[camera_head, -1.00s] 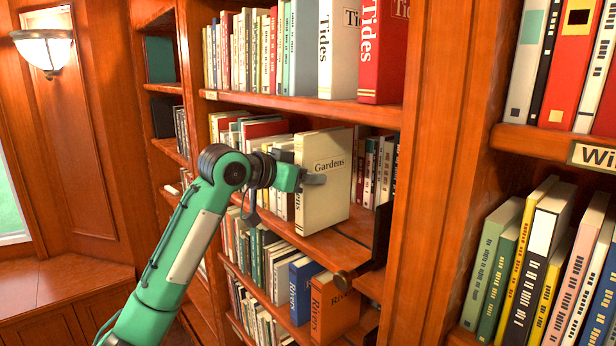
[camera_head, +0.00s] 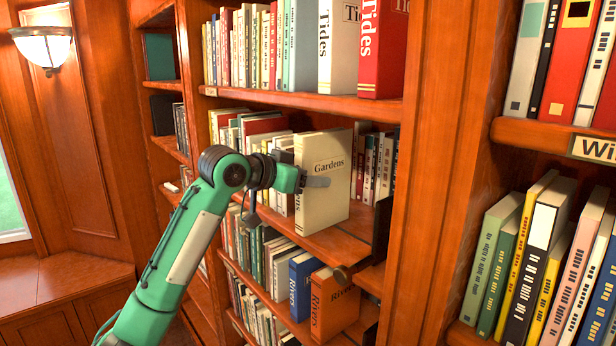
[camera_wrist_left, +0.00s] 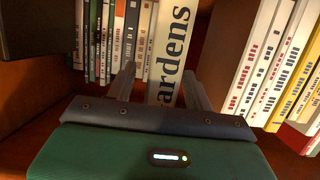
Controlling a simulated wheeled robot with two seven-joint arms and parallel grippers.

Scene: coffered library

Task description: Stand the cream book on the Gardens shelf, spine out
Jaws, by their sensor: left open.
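The cream book (camera_head: 322,211) stands upright on the middle shelf (camera_head: 338,243), with "Gardens" on its cover facing right and its lettered spine facing out. My left gripper (camera_head: 309,182) is at the spine, one finger lying along the cover side. In the left wrist view the spine of the cream book (camera_wrist_left: 165,45) rises between the two spread fingers of my left gripper (camera_wrist_left: 162,85). The jaws are open around the book. The far finger is hidden behind the book in the head view. My right gripper is in neither view.
A row of books (camera_head: 254,128) fills the shelf left of the cream book. A dark upright plate (camera_head: 381,226) stands to its right, with bare shelf between. Tides books (camera_head: 382,45) stand above and Rivers books (camera_head: 333,303) below. A wooden upright (camera_head: 440,180) borders the bay.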

